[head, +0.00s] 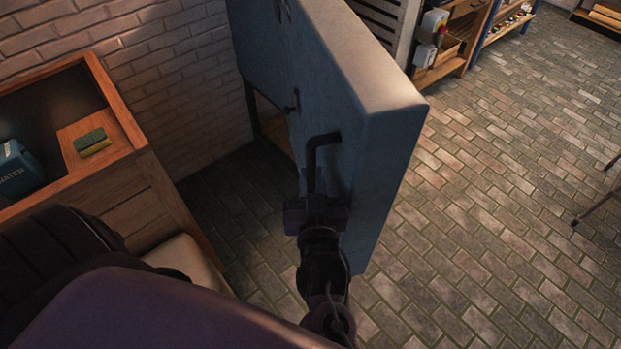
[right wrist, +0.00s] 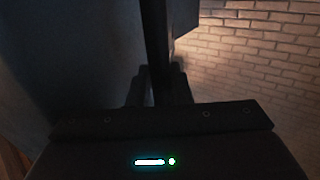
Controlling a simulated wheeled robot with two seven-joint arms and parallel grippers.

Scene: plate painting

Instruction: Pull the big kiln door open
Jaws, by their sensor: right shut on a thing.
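The big kiln door (head: 385,135) is a thick grey-blue slab near the middle of the head view, standing out over the brick floor. Its dark bent handle (head: 322,146) sticks out from the face turned to the left. My right gripper (head: 318,200) is shut on the lower part of this handle, close to the door's face. In the right wrist view, the handle (right wrist: 155,45) runs upright as a dark bar between the fingers (right wrist: 158,88). That view is very dark. How wide the door stands open is hard to tell. My left gripper is not in view.
A wooden cabinet with a sink (head: 120,105) stands at the left, with a sponge (head: 92,142) and a blue water container (head: 17,165). Shelves (head: 450,45) stand behind the door. The brick floor (head: 490,220) at the right is mostly clear.

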